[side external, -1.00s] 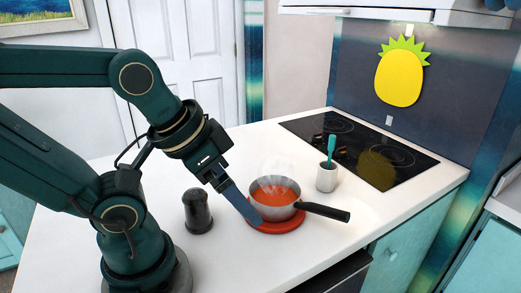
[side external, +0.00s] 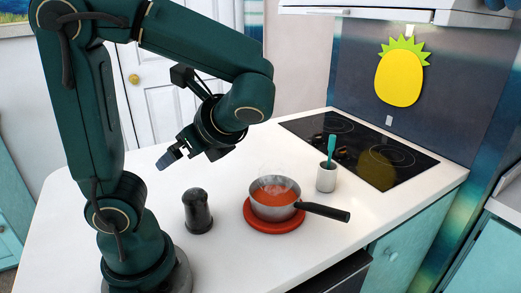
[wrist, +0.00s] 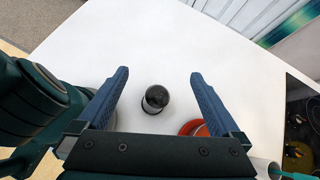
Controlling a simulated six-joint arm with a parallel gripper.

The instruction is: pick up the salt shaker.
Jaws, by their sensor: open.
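The salt shaker (side external: 198,212), dark with a rounded top, stands upright on the white counter, left of the pot in the side view. In the wrist view the shaker (wrist: 155,99) shows between the two blue fingers, farther off than they are. My gripper (side external: 170,158) is up in the air, above and to the left of the shaker in the side view, and apart from it. In the wrist view my gripper (wrist: 159,76) has its fingers wide apart with nothing held between them.
A steaming pot of red soup (side external: 275,198) sits on a red trivet (side external: 274,226), its black handle pointing right. Behind it is a white cup (side external: 326,178) with a teal utensil. A black cooktop (side external: 350,145) lies at the back right. The counter around the shaker is clear.

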